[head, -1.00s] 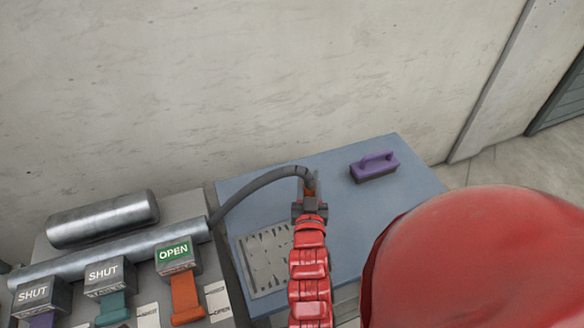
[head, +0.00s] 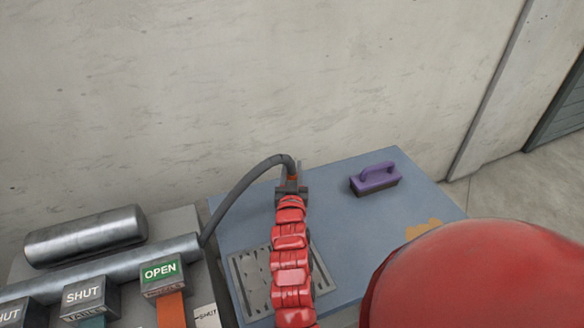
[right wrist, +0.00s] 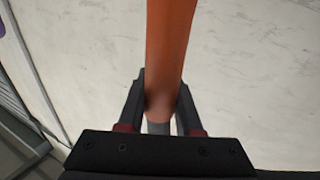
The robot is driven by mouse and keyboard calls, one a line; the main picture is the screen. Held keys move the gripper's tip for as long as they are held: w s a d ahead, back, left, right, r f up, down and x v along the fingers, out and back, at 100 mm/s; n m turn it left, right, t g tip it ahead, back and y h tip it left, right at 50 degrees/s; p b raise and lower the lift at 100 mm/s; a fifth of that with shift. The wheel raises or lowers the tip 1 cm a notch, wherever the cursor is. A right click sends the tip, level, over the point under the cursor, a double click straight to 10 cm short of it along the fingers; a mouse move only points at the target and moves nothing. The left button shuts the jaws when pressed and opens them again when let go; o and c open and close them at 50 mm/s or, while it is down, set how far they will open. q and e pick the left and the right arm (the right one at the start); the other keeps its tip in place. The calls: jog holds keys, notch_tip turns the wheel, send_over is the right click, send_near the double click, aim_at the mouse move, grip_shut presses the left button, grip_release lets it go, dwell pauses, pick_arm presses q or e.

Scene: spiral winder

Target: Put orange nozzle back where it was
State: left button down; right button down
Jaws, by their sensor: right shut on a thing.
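The orange nozzle (right wrist: 170,60) is between the two fingers of my right gripper (right wrist: 162,110), which is shut on it in the right wrist view. In the head view my right gripper (head: 290,188) holds it above the blue table (head: 345,235). Only a small bit of orange shows there, at the end of the grey hose (head: 240,185). The hose arches up from the metal pipe (head: 120,262) on the left. My left gripper is not in view.
A purple-handled brush (head: 375,180) stands on the table's far right. A slotted metal plate (head: 250,285) lies at the front left, partly behind my arm. An orange-yellow patch (head: 425,228) shows on the right. Valve boxes reading SHUT (head: 88,300) and OPEN (head: 160,275) are at left.

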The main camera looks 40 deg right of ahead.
jog(key=shift+f, duration=0.1)
jog(key=shift+f, duration=0.15)
jog(key=c, duration=0.6)
grip_release()
jog(key=shift+r, duration=0.25)
jog(key=shift+v, duration=6.05)
